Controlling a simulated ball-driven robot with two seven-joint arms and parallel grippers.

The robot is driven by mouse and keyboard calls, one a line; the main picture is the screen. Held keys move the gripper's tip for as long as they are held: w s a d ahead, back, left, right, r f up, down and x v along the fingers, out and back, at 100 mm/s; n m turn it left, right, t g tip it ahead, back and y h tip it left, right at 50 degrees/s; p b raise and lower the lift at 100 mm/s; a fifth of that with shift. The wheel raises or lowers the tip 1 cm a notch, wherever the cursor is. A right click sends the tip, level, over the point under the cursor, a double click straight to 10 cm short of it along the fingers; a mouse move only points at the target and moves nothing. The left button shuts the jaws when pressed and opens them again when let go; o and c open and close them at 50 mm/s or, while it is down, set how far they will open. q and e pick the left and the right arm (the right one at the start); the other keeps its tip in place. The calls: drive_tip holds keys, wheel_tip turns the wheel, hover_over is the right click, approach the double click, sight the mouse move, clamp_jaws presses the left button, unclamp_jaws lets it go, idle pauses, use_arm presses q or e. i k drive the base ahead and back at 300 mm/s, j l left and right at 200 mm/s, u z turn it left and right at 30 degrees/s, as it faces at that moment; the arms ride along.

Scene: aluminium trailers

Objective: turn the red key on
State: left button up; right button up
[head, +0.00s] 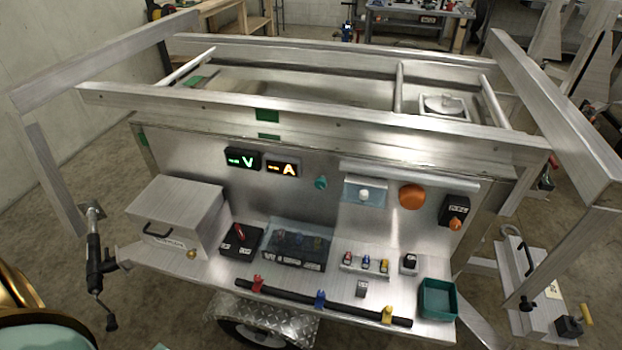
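The red key (240,231) stands up from a black switch box (241,242) on the trailer's metal shelf, left of centre. It leans slightly to the left, and its lower part is too small to make out clearly. Small white labels on the box are too small to read. Neither of my grippers shows in the head view. Nothing touches the key.
A metal box (175,215) stands left of the key, and a clear-covered block (296,246) stands right of it. A black bar (335,303) with coloured clips runs in front. A green tray (438,299) sits at right. Frame beams (300,113) cross above the panel.

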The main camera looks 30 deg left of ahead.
sight(241, 235)
drive_tip(key=j+u, duration=0.1)
drive_tip(key=u, duration=0.4)
drive_tip(key=i+j+u, duration=0.1)
drive_tip(key=u, duration=0.35)
drive_tip(key=i+u, duration=0.15)
drive_tip(key=u, duration=0.35)
